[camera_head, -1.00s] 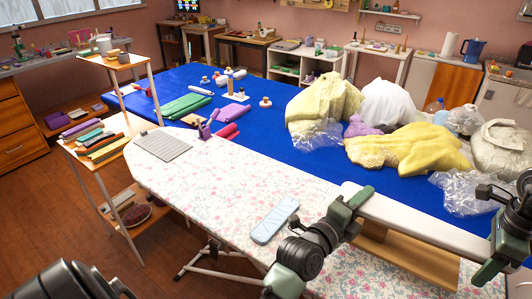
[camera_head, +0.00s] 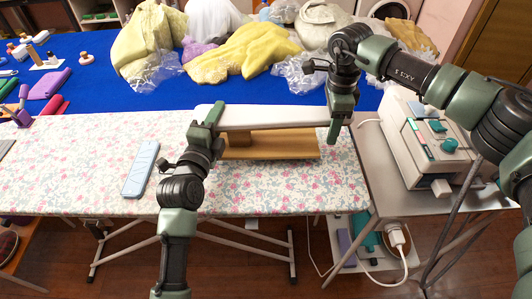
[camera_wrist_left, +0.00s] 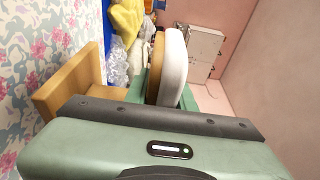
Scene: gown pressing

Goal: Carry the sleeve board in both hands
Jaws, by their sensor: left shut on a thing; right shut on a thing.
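The sleeve board has a white padded top (camera_head: 268,116) and a pale wooden base (camera_head: 270,148). It lies level across the head view, over the floral ironing board (camera_head: 90,170). I cannot tell whether its base touches the cover. My left gripper (camera_head: 208,122) is shut on its left end. My right gripper (camera_head: 341,110) is shut on its right end. In the left wrist view, the white top (camera_wrist_left: 174,65) runs away from my left gripper (camera_wrist_left: 155,92), with the wooden base (camera_wrist_left: 72,85) to its left. The gripped edges are partly hidden by the fingers.
A light blue flat item (camera_head: 140,168) lies on the ironing board, left of my left gripper. Behind is a blue table (camera_head: 100,95) with yellow cloth (camera_head: 240,55) and clear bags. A cream machine (camera_head: 420,140) stands on a grey table at right.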

